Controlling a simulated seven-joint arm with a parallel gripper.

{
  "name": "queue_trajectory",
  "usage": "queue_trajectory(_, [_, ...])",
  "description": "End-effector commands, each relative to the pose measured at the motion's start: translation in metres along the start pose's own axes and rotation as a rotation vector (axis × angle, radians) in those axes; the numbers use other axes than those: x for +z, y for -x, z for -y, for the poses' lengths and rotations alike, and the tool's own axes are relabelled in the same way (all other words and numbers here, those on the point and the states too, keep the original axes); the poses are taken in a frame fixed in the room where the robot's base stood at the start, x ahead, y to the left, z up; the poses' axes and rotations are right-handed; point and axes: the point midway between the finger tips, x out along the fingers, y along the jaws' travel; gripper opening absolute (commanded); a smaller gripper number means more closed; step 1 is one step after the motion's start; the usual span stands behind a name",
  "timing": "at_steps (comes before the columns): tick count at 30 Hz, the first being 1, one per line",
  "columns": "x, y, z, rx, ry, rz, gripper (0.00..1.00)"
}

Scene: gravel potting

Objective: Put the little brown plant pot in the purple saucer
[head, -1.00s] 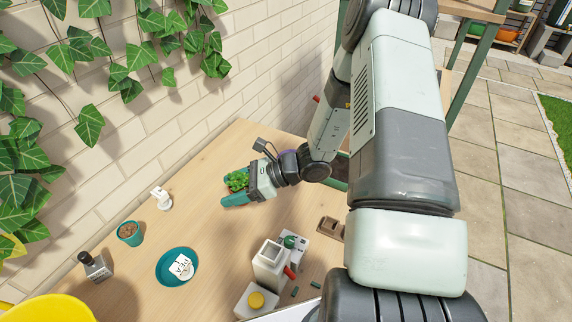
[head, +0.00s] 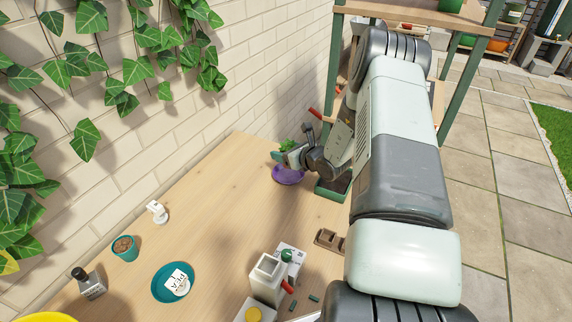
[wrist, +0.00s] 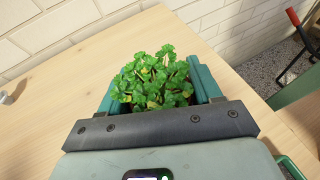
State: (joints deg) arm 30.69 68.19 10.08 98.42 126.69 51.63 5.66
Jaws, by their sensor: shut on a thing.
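The little plant pot is mostly hidden by its bushy green plant (wrist: 156,78) and by the fingers; only dark reddish-brown bits show under the leaves. My gripper (wrist: 157,92) is shut on the pot, with one teal finger on each side. In the head view, my gripper (head: 283,156) is at the far end of the table, with the green leaves (head: 287,144) showing at its tip. The purple saucer (head: 288,176) lies on the table just below the gripper in the picture, partly covered by it. I cannot tell the height between pot and saucer. The saucer does not show in the wrist view.
A green tray (head: 331,194) stands right of the saucer. The brick wall (head: 190,140) runs along the left. The table's middle is clear.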

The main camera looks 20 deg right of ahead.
Motion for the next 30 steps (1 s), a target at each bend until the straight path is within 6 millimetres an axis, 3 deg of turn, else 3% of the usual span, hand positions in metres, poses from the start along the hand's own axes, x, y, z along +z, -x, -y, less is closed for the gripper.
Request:
queue_trajectory(12, [-0.041,-0.018,-0.001,0.002,0.002,0.001,0.29])
queue_trajectory(23, [-0.045,-0.019,-0.001,0.002,0.002,0.001,0.29])
queue_trajectory(24, [-0.046,-0.019,-0.001,0.002,0.002,0.001,0.67])
queue_trajectory(28, [-0.046,-0.019,-0.001,0.002,0.002,0.001,0.86])
queue_trajectory(30, [-0.045,-0.019,-0.001,0.002,0.002,0.001,0.89])
